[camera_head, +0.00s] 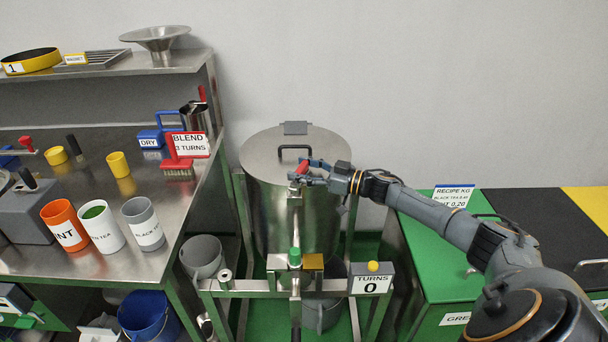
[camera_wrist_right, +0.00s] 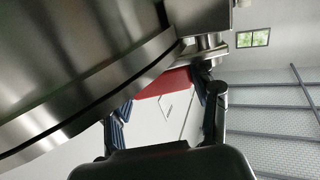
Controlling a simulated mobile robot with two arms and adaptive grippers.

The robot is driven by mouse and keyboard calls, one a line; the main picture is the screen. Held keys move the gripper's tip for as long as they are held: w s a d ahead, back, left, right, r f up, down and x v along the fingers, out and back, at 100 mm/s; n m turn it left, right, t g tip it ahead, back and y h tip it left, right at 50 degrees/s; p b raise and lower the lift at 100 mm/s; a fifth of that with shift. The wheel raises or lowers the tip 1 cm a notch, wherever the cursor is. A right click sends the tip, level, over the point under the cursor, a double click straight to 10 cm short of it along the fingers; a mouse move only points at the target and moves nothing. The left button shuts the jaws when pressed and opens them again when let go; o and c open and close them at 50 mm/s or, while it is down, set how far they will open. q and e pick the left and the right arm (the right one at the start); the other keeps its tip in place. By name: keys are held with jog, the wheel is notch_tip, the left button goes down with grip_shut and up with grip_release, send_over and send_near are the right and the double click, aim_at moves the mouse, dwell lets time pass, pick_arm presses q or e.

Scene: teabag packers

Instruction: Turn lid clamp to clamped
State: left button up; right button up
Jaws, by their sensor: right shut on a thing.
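The steel drum (camera_head: 270,205) stands in a frame at the centre of the head view, with its round lid (camera_head: 255,152) on top. The lid has a dark handle (camera_head: 294,150). The red lid clamp lever (camera_head: 301,167) is at the lid's front right edge. My right gripper (camera_head: 300,175) is shut on this red lever. In the right wrist view the red lever (camera_wrist_right: 165,83) shows between the two fingers, just beside the curved drum rim (camera_wrist_right: 90,100). The gripper hides part of the lever, and I cannot tell its exact angle. My left gripper is not in view.
A "TURNS 0" counter (camera_head: 371,284) and a green-topped post (camera_head: 295,256) stand in front of the drum. A steel bench (camera_head: 160,215) with cups is on the left. A green cabinet (camera_head: 425,270) is on the right, below my right arm.

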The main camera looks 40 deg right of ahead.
dwell(0.4)
jog(key=o, duration=1.7)
jog(key=shift+w, duration=0.1)
jog(key=shift+v, duration=6)
